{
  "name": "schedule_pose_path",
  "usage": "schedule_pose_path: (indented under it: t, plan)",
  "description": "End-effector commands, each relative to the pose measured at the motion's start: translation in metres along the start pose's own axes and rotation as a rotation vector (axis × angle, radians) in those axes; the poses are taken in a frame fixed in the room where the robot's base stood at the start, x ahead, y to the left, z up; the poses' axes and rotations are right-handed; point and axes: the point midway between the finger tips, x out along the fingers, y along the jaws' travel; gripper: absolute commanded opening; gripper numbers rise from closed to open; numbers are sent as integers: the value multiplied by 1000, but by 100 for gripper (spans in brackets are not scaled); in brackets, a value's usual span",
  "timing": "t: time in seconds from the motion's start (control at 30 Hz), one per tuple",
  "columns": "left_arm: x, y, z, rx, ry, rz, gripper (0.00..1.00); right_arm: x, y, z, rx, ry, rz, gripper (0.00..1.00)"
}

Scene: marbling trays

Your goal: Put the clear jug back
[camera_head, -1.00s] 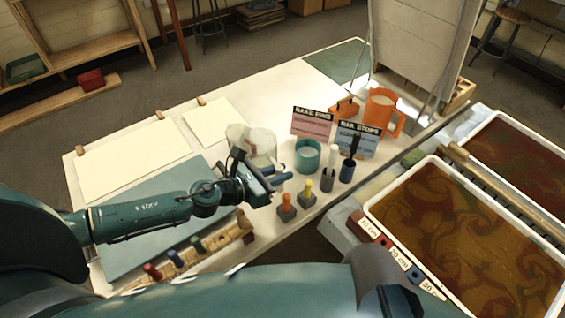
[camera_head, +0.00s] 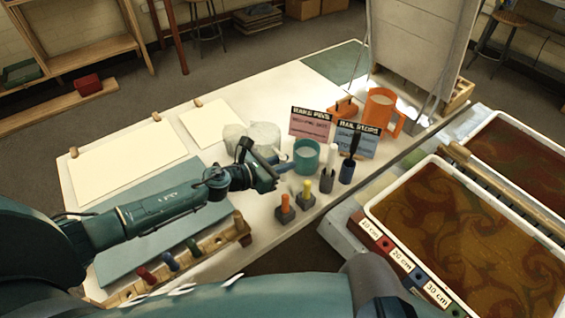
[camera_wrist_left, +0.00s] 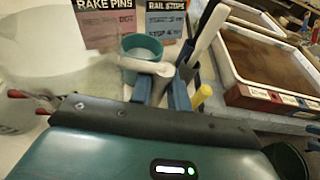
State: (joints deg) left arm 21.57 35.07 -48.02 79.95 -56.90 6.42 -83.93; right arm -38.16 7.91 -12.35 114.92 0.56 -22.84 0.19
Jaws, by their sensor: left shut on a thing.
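The clear jug (camera_head: 264,136) is a pale see-through vessel over the white table, just beyond my left gripper (camera_head: 282,162). In the left wrist view the jug (camera_wrist_left: 65,42) fills the upper left, large and blurred. The blue fingers of my left gripper (camera_wrist_left: 160,90) are shut on its pale handle, which reaches in from the left. Whether the jug's base touches the table is hidden. A second clear vessel (camera_head: 234,137) appears just left of it.
A teal cup (camera_head: 306,157) stands close to the right of my left gripper. Orange and yellow pegs in grey blocks (camera_head: 285,213) stand nearer. Sign cards (camera_head: 310,124), dark holders (camera_head: 347,172) and an orange jug (camera_head: 382,110) are further right. Blank sheets (camera_head: 125,160) lie left.

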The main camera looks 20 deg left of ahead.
Motion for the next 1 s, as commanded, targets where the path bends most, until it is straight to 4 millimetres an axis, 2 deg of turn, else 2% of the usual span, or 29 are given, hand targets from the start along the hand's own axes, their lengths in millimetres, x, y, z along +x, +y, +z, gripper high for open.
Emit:
schedule_pose_path:
  t: [0.03,0.3,0.6,0.77,1.0]
  plan:
    - [0,0,-3,0,0,0,18,1,0,2,-2,0,-2,36]
    - [0,0,-1,0,0,0,39,0,0,2,-7,-1,-3,36]
    - [0,0,-3,0,1,1,39,2,0,1,-8,3,-3,36]
    - [-23,1,-4,2,3,2,39,3,1,-2,-9,7,-3,36]
    - [-79,0,-6,3,5,0,39,8,0,3,-10,12,-5,36]
